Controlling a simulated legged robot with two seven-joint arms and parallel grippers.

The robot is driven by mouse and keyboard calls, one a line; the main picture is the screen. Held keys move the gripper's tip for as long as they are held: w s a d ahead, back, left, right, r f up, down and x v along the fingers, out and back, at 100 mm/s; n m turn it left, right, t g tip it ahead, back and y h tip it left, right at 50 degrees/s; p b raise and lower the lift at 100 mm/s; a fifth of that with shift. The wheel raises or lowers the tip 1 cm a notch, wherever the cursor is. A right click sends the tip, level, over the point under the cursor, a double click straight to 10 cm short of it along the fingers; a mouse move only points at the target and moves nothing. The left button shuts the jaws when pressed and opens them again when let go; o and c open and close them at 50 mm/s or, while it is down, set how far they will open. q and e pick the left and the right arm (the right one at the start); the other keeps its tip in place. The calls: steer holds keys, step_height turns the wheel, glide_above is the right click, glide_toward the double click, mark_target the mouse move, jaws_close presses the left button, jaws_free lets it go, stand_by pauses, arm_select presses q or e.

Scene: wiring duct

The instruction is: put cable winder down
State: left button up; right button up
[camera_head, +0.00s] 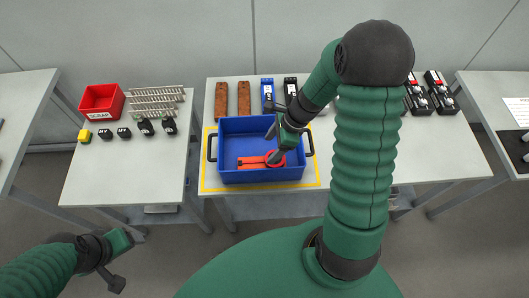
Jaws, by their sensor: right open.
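An orange-red piece with a round ringed end, which looks like the cable winder (275,159), lies in the blue tote (233,176). An orange bar (249,163) reaches left from it, and I cannot tell whether it is the same piece. My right gripper (278,143) is open above the round end, inside the tote's outline. I cannot tell whether its fingers touch the piece. My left gripper (134,262) is low on the left, away from the tables, with its fingers apart and nothing between them.
The tote stands inside a yellow outline on the middle table (450,160). Brown blocks (221,100) and black and blue devices stand behind it. The left table holds a red scrap bin (101,101), metal rails (153,100) and small black parts. My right arm hides part of the middle table.

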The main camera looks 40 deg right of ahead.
steer(key=shift+s+d+r, duration=0.1)
steer(key=shift+d+r, duration=0.05)
steer(key=shift+r, duration=0.4)
steer(key=s+a+r+n+h, duration=0.2)
steer(key=a+n, duration=0.3)
steer(key=n, duration=0.7)
steer(key=s+a+r+n+h, duration=0.2)
steer(key=s+a+r+n, duration=0.1)
steer(key=n, duration=0.9)
steer(key=shift+s+a+r, duration=0.25)
steer(key=shift+a+r, duration=0.2)
steer(key=shift+a, duration=0.65)
steer(key=shift+d, duration=0.3)
